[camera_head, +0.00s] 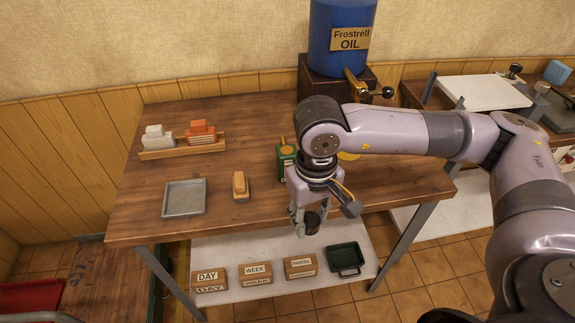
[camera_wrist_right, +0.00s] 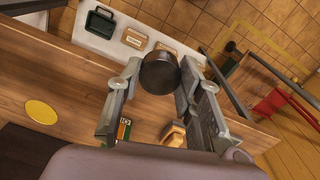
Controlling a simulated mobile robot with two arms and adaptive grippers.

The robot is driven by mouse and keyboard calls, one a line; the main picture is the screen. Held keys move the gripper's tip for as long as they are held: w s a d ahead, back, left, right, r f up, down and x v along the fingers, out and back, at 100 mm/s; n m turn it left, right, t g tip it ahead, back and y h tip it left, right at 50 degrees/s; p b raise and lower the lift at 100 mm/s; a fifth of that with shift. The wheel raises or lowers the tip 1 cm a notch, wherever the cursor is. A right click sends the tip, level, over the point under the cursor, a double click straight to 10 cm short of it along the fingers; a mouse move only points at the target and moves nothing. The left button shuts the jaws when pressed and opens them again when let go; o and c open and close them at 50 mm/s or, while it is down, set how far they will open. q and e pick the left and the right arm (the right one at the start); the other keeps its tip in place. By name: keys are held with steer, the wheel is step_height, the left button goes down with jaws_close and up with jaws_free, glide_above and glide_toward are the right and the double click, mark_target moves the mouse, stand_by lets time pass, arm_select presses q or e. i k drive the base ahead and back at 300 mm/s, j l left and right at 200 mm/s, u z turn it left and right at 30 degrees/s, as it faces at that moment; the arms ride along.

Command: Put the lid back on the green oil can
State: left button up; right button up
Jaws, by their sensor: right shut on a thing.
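The green oil can (camera_head: 286,160) stands on the wooden table, partly hidden behind my right arm, with a brass-coloured tip showing above it. It also shows small in the right wrist view (camera_wrist_right: 124,128), with an orange label. My right gripper (camera_head: 306,219) points down near the table's front edge, in front of the can. It is shut on a dark, round, cup-like piece that looks like the lid (camera_wrist_right: 160,74). The lid is held between the fingertips, apart from the can. The can's top is not clear. My left gripper does not show.
A yellow disc (camera_wrist_right: 41,112) lies on the table. A wooden brush-like block (camera_head: 240,186), a grey tray (camera_head: 184,198) and a rack (camera_head: 182,148) stand to the left. A blue oil drum (camera_head: 340,55) stands behind. Labelled boxes and a green bin (camera_head: 345,259) are on the lower shelf.

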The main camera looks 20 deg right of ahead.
mark_target(286, 155)
steer(key=k+l+u, duration=0.15)
steer(key=l, duration=1.3)
steer(key=i, duration=0.05)
